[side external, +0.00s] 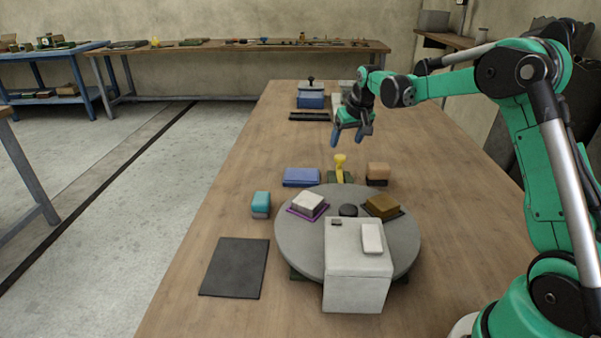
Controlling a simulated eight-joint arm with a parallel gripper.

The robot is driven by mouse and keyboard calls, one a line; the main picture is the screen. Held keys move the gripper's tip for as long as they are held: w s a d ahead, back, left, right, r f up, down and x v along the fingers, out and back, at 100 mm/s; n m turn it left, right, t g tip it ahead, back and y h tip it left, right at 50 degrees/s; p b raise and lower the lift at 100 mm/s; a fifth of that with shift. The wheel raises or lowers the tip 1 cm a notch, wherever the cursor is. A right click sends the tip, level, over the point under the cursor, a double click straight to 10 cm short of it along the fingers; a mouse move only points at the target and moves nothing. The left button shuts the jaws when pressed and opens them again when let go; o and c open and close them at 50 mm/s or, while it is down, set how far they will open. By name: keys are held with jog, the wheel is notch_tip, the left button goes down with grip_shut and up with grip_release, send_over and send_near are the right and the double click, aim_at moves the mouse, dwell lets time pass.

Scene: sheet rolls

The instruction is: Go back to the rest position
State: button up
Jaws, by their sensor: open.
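My gripper (352,135) is in the side external view, on the end of my green arm. It points down and hangs in the air above the wooden table (208,225), beyond the round grey turntable (290,240). Its two bluish fingers are apart, with nothing visible between them. A yellow-topped piece (340,164) stands on the table below and in front of it, apart from the fingers.
The turntable carries a white box (357,290), a white block (310,202) and a brown block (383,205). Blue (301,177), teal (261,201) and tan (377,171) blocks stand around it. A dark flat mat (235,267) lies left. A blue box (311,97) stands farther back.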

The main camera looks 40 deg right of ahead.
jog(key=s+a+r+n+t+y, duration=0.1)
jog(key=s+a+r+n, duration=0.15)
jog(key=s+a, duration=0.45)
jog(key=s+a+r+n+t, duration=0.1)
jog(key=s+a+r, duration=0.3)
jog(key=a, duration=0.4)
jog(key=shift+n+t+y, duration=0.3)
jog(key=shift+n+t, duration=0.1)
jog(key=shift+n, duration=0.05)
jog(key=s+a, duration=0.1)
jog(key=s, duration=0.1)
jog(key=s+a+f, duration=0.1)
jog(key=s+a, duration=0.1)
jog(key=s+a+f, duration=0.1)
jog(key=s, duration=0.1)
jog(key=shift+s+a+f, duration=0.1)
jog(key=shift+s+a, duration=0.1)
jog(key=shift+a, duration=0.05)
jog(key=shift+s+a+f, duration=0.15)
jog(key=shift+s+f, duration=0.1)
jog(key=shift+s, duration=0.05)
